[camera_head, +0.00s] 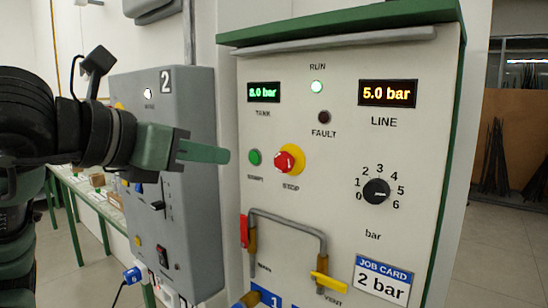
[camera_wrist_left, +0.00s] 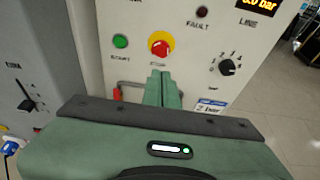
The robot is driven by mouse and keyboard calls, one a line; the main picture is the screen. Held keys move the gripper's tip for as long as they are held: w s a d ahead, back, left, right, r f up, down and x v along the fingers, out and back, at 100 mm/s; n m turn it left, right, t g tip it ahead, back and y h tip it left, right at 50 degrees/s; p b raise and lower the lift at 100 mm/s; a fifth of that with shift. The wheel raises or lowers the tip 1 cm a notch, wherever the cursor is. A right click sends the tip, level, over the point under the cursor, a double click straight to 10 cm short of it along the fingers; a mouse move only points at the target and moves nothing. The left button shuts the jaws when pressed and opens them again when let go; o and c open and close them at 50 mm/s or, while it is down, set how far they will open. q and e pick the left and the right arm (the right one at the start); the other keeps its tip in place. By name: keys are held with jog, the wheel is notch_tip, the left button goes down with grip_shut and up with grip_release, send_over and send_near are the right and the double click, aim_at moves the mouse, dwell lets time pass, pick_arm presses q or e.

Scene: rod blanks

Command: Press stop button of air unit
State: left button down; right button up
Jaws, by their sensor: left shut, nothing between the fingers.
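The air unit (camera_head: 340,135) is a white panel with a green top edge. Its red stop button (camera_head: 284,161) sits in a yellow ring, right of the green start button (camera_head: 255,157). The stop button also shows in the left wrist view (camera_wrist_left: 160,45), just above my fingertips. My left gripper (camera_head: 228,156) is shut and empty, with its green fingers pointing right. In the head view its tip is left of the start button; in the wrist view (camera_wrist_left: 165,73) the tips are below the stop button, seemingly apart from it. My right gripper is in neither view.
The run lamp (camera_head: 316,87) is lit green and the fault lamp (camera_head: 324,117) is dark. Displays read 8.0 bar tank and 5.0 bar line. A dial (camera_head: 376,192), bent grey pipe (camera_head: 290,222) and yellow vent lever (camera_head: 327,281) sit lower. A grey box (camera_head: 165,180) marked 2 stands left.

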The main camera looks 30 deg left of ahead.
pick_arm(q)
jog(key=p, duration=0.1)
send_near(282, 160)
jog(key=w+f, duration=0.2)
jog(key=w, duration=0.1)
jog(key=shift+w+d+r+p, duration=0.15)
jog(key=shift+w+p, duration=0.45)
jog(key=shift+w, duration=1.1)
